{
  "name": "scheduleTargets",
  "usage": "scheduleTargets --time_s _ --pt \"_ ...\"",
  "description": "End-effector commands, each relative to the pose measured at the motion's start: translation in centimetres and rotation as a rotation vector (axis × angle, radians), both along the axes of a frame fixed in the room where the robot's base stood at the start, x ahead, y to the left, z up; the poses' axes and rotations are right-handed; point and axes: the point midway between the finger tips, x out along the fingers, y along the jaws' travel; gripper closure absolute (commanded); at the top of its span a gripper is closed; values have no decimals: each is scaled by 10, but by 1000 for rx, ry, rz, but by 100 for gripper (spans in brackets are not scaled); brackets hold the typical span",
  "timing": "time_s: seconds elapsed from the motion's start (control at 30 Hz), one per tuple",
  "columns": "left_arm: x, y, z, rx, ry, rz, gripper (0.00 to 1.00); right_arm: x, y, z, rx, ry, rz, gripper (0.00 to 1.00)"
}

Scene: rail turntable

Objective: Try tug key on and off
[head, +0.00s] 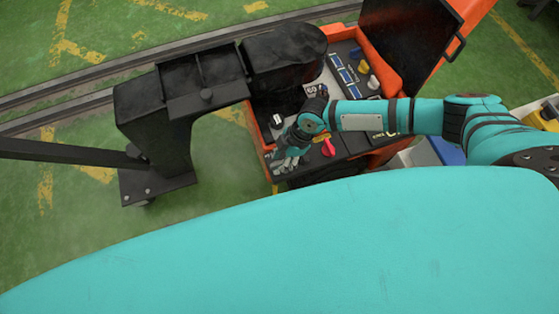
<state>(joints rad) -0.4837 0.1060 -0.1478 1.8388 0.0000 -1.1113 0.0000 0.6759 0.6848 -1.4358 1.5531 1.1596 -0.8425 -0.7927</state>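The orange tug (265,135) stands in the upper middle of the head view, with a dark control console. My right arm reaches in from the right over the console. My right gripper (283,163) is at the console's near left edge, fingers pointing down and left. Its fingers are small and overlap, so I cannot tell whether they are open or shut. A small pink-red part (328,148) shows just right of the gripper, apart from the fingertips. I cannot make out the key for certain. My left gripper is out of view.
A black seat back (410,35) rises behind. A black post with a tray (160,135) stands left. Rails (60,98) cross the green floor (70,230).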

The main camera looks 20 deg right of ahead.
Motion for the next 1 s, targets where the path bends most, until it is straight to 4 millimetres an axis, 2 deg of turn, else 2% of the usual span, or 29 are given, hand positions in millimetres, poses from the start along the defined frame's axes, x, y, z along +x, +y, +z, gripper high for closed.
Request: scheduleTargets --time_s 0.37,0.63,1.0 --pt "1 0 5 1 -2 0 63 0 2 -5 0 0 0 65" --pt "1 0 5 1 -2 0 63 0 2 -5 0 0 0 100" --pt "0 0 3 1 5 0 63 0 2 -5 0 0 17 100"
